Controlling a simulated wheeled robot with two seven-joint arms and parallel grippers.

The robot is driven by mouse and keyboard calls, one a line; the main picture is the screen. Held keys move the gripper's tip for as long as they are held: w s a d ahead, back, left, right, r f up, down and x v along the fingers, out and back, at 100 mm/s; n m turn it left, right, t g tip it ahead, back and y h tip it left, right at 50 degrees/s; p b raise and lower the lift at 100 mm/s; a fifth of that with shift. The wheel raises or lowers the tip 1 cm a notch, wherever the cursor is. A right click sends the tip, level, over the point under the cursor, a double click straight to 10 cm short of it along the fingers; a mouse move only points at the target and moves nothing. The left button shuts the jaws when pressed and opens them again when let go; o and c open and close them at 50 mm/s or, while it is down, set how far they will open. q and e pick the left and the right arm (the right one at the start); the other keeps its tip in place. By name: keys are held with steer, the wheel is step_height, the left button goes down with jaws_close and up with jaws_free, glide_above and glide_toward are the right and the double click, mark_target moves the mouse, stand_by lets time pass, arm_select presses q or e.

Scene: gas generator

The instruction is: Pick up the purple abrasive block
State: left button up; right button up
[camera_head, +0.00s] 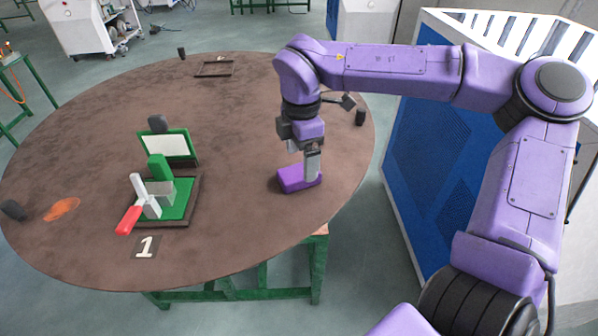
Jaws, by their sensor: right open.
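The purple abrasive block (292,180) lies on the round brown table, right of the middle. My right gripper (311,172) points down over the right end of the block, with its fingers at the block's level. The gripper is open. Its far finger is mostly hidden, and I cannot tell whether the fingers touch the block. My left gripper is not in view.
The round table (240,235) is mostly clear around the block. Left of it stands a green fixture (180,210) in a dark frame, with a red-handled clamp (128,220). A number card (146,247) lies in front. A blue-panelled machine (425,170) stands right.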

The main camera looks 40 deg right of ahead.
mark_target(299, 171)
steer(key=f, duration=0.2)
steer(key=f+p, duration=0.1)
steer(key=f, duration=0.1)
steer(key=shift+w+a+f, duration=0.1)
steer(key=shift+w+f, duration=0.05)
steer(key=shift+w, duration=0.05)
steer(key=c, duration=1.2)
steer(key=shift+o, duration=0.2)
steer(key=shift+r, duration=0.55)
steer(key=a+r+b, duration=0.1)
steer(key=r, duration=0.1)
steer(key=a+r+b, duration=0.1)
steer(key=a+r, duration=0.1)
steer(key=a+r+b, duration=0.1)
steer(key=r, duration=0.2)
steer(key=shift+s+a+r, duration=0.1)
steer(key=shift+s+a, duration=0.05)
steer(key=shift+a, duration=0.15)
steer(key=a+r+b, duration=0.2)
steer(key=a+r, duration=0.2)
steer(key=a, duration=0.5)
steer(key=shift+s+a+r, duration=0.25)
steer(key=shift+s+r, duration=0.15)
